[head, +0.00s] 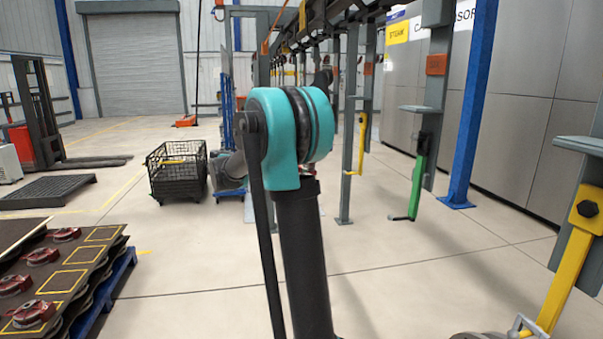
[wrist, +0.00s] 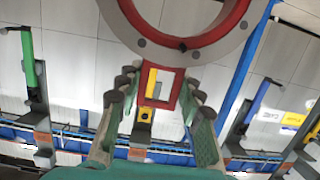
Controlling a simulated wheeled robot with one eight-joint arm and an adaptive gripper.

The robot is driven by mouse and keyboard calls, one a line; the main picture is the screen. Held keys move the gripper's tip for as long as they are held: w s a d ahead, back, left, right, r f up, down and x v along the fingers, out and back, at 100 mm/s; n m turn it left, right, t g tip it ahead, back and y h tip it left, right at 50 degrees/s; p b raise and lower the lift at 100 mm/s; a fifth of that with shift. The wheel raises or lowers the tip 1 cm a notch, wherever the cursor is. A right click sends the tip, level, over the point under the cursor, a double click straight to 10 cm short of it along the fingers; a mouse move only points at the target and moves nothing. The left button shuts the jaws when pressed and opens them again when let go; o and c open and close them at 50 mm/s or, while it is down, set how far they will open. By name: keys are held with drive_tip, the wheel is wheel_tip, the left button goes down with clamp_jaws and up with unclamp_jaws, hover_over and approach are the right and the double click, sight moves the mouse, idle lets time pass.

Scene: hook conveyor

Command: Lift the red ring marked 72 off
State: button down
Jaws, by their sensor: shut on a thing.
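The red ring (wrist: 228,30) shows large at the top of the wrist view, with a grey flange along its rim and a red rectangular tab below it. My gripper (wrist: 160,92) has its green fingers on both sides of the tab and is shut on it. No number is readable on the ring. In the head view my arm hides the gripper and the ring.
A yellow hanger (head: 560,290) is close at right; a green one (head: 418,180) hangs farther back. A blue post (head: 478,100) stands at right. A dark rack (head: 95,270) with several red parts is at lower left. A black wire basket (head: 177,175) stands beyond. Floor between is clear.

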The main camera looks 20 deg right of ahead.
drive_tip(key=shift+f, duration=0.25)
drive_tip(key=f+v, duration=0.1)
drive_tip(key=v, duration=0.5)
drive_tip(key=shift+a, duration=0.25)
idle(0.9)
drive_tip(key=shift+w+a+f, duration=0.1)
drive_tip(key=shift+w+a, duration=0.05)
